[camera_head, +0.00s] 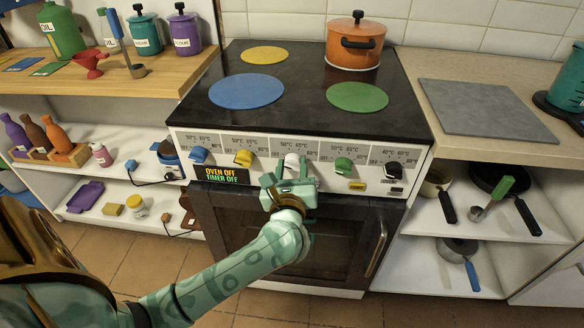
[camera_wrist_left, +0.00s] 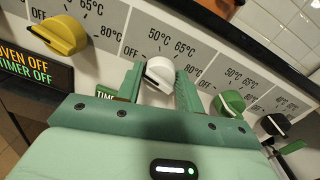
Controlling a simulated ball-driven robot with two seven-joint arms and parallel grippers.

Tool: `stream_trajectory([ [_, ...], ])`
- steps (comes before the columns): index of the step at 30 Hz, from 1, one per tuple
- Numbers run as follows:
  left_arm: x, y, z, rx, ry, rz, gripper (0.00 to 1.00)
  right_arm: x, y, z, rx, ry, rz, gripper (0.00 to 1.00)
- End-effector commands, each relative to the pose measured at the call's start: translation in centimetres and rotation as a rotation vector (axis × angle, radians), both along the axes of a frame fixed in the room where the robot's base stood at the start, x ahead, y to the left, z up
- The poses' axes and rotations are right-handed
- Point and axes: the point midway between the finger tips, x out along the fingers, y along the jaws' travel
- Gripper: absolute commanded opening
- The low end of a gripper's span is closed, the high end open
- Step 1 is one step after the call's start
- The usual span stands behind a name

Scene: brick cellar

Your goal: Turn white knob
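The white knob (camera_head: 291,160) is in the middle of the stove's front panel, between a yellow and a green knob. In the left wrist view, the white knob (camera_wrist_left: 160,70) sits between the two green fingers of my left gripper (camera_wrist_left: 160,85). The fingers stand apart, one close on each side of it; whether they press on it I cannot tell. In the head view my left gripper (camera_head: 290,178) is at the panel, in front of the knob and hiding its lower part. The knob's dark mark points toward the lower left. My right gripper is not in view.
Beside it are a blue knob (camera_head: 199,155), a yellow knob (camera_head: 244,158), a green knob (camera_head: 343,165) and a black knob (camera_head: 393,170). The display (camera_head: 221,175) reads OVEN OFF, TIMER OFF. An orange pot (camera_head: 350,52) stands on the stove. The oven handle (camera_head: 376,248) is below right.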

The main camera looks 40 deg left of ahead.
Motion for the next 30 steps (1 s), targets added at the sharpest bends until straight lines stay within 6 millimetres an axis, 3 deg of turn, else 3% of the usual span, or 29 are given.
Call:
stream_trajectory([
  [14,0.0,-0.1,0.3,0.096,0.060,0.001,0.14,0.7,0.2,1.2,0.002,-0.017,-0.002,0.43],
  [30,0.1,-0.2,0.3,0.487,0.300,-0.001,0.14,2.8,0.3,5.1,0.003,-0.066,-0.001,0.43],
])
